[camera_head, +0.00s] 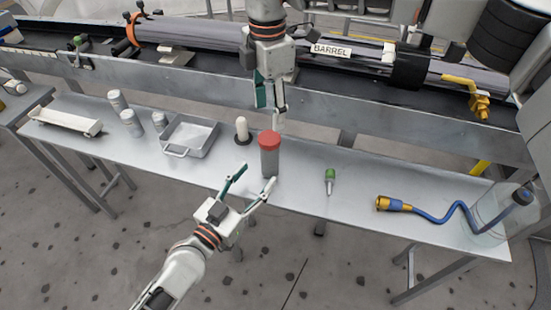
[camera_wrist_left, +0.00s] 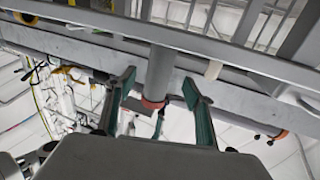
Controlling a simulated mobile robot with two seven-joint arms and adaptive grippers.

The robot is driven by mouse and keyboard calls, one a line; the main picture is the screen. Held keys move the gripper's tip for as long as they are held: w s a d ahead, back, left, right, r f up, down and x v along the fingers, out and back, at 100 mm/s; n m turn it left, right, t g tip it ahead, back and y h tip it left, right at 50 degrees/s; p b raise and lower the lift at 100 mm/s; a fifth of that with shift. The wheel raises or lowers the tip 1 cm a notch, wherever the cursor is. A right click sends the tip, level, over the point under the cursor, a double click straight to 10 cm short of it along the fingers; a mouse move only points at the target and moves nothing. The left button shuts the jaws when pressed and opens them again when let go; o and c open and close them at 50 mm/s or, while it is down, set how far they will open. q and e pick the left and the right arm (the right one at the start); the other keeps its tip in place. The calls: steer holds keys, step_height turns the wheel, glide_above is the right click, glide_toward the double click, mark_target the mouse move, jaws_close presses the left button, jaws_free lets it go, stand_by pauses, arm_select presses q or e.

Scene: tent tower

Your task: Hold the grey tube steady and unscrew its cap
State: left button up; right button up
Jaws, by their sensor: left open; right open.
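The grey tube (camera_head: 269,160) stands upright on the metal bench, with its red cap (camera_head: 269,138) on top. In the left wrist view the tube (camera_wrist_left: 161,72) and cap (camera_wrist_left: 153,103) appear inverted, between the two green-padded fingers. My left gripper (camera_head: 258,176) is open at the near side of the tube, its fingers pointing towards it. I cannot tell whether either finger touches it. My right gripper (camera_head: 271,106) is open and empty, pointing down above and slightly behind the cap, apart from it.
A white-topped peg (camera_head: 241,130) stands close left of the tube. A green-topped item (camera_head: 329,180) and a blue hose (camera_head: 455,220) lie right. A rail (camera_head: 340,108) and the labelled barrel (camera_head: 330,49) run behind.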

mark_target(265, 165)
arm_select(q)
steer(key=shift+x, duration=3.8)
arm_select(e)
steer(key=shift+a, duration=0.1)
arm_select(q)
jaws_close()
steer(key=shift+a, duration=0.1)
arm_select(e)
steer(key=m, duration=0.4)
steer(key=shift+m, duration=0.3)
steer(key=m, duration=0.4)
steer(key=shift+f, duration=4)
